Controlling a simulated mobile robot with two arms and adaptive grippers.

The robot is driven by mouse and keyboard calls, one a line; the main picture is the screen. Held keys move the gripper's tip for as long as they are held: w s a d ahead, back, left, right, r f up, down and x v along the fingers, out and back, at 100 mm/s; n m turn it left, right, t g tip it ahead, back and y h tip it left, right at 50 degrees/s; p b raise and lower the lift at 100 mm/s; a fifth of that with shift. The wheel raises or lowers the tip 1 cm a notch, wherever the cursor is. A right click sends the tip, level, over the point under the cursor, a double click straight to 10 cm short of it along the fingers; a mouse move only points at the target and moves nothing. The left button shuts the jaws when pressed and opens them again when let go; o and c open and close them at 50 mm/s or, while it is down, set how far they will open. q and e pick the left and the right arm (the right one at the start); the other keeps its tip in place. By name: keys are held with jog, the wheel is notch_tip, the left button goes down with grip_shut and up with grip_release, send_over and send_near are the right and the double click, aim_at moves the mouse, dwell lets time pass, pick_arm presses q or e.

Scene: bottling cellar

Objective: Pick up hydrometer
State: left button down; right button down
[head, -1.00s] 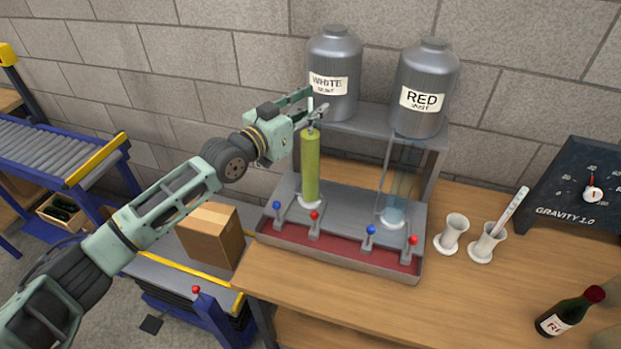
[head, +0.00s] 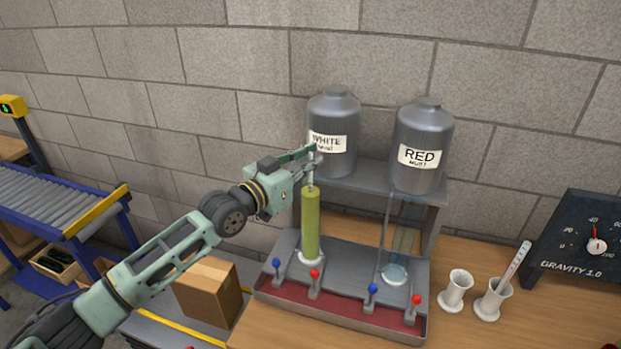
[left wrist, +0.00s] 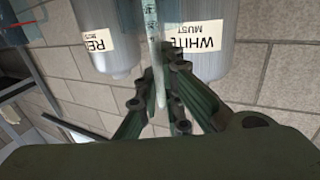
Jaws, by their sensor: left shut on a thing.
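The hydrometer (head: 311,178) is a thin pale glass tube, upright at the top of the tall cylinder of yellow-green liquid (head: 310,225) under the WHITE tank. How far it reaches into the liquid is hard to tell. My left gripper (head: 313,152) is above the cylinder, shut on the hydrometer's upper part. In the left wrist view the hydrometer (left wrist: 160,98) shows as a translucent tube between the dark fingers (left wrist: 165,78). A second cylinder (head: 400,240), clear and bluish, stands under the RED tank. My right gripper is not in view.
The WHITE (head: 333,115) and RED (head: 419,130) tanks stand on a shelf (head: 372,176) close to my left gripper. Blue and red levers (head: 314,275) line the stand's front. White beakers (head: 457,289), one holding a thermometer-like stick (head: 516,262), and a gravity dial (head: 580,240) are at right.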

pick_arm(q)
notch_tip(320, 180, up, 27)
jog(key=b, duration=0.5)
jog(key=shift+b, duration=0.3)
jog(key=c, duration=2.4)
grip_release()
grip_shut()
jog(key=shift+f, duration=0.1)
